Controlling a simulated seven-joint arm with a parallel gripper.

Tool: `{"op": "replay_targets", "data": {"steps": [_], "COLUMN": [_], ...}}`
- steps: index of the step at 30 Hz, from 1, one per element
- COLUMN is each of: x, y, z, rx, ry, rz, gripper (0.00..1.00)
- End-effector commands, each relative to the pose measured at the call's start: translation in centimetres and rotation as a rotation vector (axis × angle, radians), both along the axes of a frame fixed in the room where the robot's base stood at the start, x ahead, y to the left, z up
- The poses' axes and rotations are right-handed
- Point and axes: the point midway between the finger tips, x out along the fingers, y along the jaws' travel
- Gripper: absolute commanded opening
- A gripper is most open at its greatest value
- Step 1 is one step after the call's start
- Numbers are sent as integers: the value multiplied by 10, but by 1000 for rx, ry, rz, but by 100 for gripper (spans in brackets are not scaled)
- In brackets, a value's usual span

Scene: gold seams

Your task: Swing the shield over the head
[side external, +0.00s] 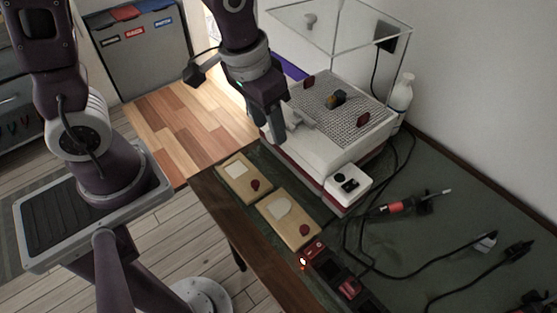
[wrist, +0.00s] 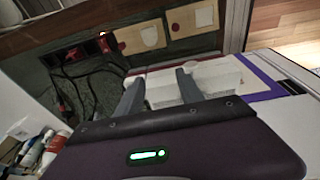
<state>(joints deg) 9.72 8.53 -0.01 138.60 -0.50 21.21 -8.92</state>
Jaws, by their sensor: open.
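A clear, box-like shield (side external: 335,38) with thin pale edges stands at the back of a white machine (side external: 312,160). The machine's top is a perforated plate (side external: 322,112). My gripper (side external: 284,131) is open, pointing down at the machine's near left edge. In the wrist view, its two fingers (wrist: 159,80) are apart, with a pale block-like part (wrist: 165,91) showing between and beyond them. I cannot tell whether they touch it.
Two tan boards (side external: 288,218) with pale patches and red spots lie along the bench's near edge. A white bottle (side external: 400,95) stands behind the machine. Black cables and a red-banded tool (side external: 392,208) lie at right. A dark device (side external: 340,278) is in front.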

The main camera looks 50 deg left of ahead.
Motion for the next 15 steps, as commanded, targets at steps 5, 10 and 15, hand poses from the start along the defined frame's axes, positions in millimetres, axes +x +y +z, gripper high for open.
{"op": "replay_targets", "data": {"steps": [5,10,15], "x": [6,7,7], "y": [-11,-18,-22], "z": [-46,-79,-95], "rx": [7,13,16], "ry": [64,103,120], "rz": [-2,-2,-1], "gripper": [44,44,44]}}
